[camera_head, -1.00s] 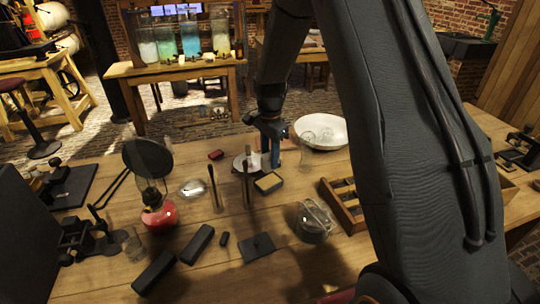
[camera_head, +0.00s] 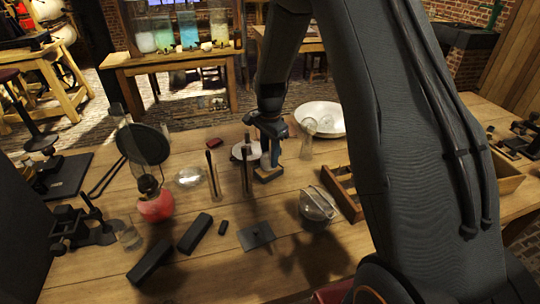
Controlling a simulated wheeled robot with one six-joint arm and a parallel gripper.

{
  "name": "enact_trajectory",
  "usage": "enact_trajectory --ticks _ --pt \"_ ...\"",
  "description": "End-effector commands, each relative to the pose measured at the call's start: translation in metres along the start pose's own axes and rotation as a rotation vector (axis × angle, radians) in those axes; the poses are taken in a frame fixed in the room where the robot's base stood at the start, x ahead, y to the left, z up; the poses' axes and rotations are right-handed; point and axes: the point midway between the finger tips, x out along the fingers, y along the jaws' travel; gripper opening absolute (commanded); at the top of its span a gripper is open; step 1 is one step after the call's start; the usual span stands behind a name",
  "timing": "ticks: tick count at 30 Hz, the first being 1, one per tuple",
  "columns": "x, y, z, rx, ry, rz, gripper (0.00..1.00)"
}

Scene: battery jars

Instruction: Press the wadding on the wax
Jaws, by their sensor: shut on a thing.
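The wax (camera_head: 268,177) looks like a small dark-rimmed block on the wooden table, and most of its top is covered by my gripper from this viewpoint. My gripper (camera_head: 268,160) points down right over it, with its fingers low, close to the block. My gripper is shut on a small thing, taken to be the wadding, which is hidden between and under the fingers. I cannot tell from this one view whether the held thing touches the wax.
A round pale dish (camera_head: 245,151) and upright dark rods stand just left of my gripper. A glass cylinder (camera_head: 307,140) and white basin (camera_head: 321,118) are close on the right. A red lamp (camera_head: 155,205), lidded glass jar (camera_head: 317,206) and dark bars stand nearer.

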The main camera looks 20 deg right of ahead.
Motion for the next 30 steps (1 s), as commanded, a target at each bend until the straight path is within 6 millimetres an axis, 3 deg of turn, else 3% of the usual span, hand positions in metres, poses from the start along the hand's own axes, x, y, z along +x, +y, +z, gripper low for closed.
enact_trajectory --ticks 30 --pt "0.0074 0.0000 0.0000 0.000 0.000 0.000 0.14"
